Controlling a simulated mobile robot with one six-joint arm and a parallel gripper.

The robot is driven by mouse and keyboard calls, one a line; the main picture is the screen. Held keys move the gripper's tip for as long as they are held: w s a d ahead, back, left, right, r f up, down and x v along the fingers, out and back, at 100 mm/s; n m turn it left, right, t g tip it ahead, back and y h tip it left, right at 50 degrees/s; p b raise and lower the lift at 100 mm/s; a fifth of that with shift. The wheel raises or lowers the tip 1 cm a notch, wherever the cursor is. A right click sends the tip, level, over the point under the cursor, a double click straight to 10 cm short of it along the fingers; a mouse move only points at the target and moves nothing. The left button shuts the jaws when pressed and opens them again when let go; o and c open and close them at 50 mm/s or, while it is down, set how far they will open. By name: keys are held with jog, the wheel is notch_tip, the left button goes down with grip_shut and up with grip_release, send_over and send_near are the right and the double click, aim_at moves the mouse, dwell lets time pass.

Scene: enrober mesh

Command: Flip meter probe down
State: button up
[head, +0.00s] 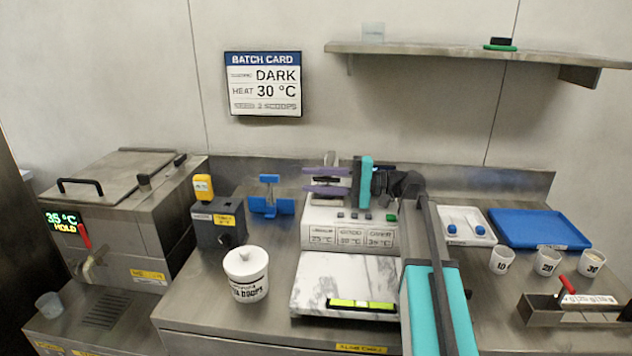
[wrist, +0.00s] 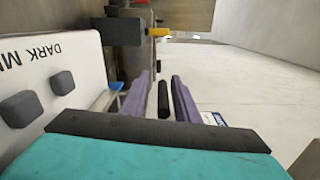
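A white machine (head: 350,237) with several marked temperature panels and small buttons stands at the back middle of the counter. Its white face, reading "DARK MI", shows upside down at left in the wrist view (wrist: 40,65). My gripper (head: 306,181) is above this machine, its two purple fingers pointing left and apart. In the wrist view a short black rod (wrist: 163,100) shows between the fingers, with narrow gaps beside it; I cannot tell whether it is the probe. A grey box (head: 217,222) with a black knob and yellow top stands to the left.
A blue stand (head: 270,200) is left of the machine. A white tub (head: 245,277) stands in front, beside a marble slab (head: 325,282) with a green level. A blue tray (head: 540,230) and several cups are at right. A wall shelf (head: 450,52) hangs above.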

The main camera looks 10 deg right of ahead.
jog(key=v, duration=1.2)
jog(key=shift+d+b, duration=0.15)
jog(key=shift+b, duration=0.25)
jog(key=shift+s+d, duration=0.3)
jog(key=shift+d, duration=0.35)
jog(key=shift+s, duration=0.1)
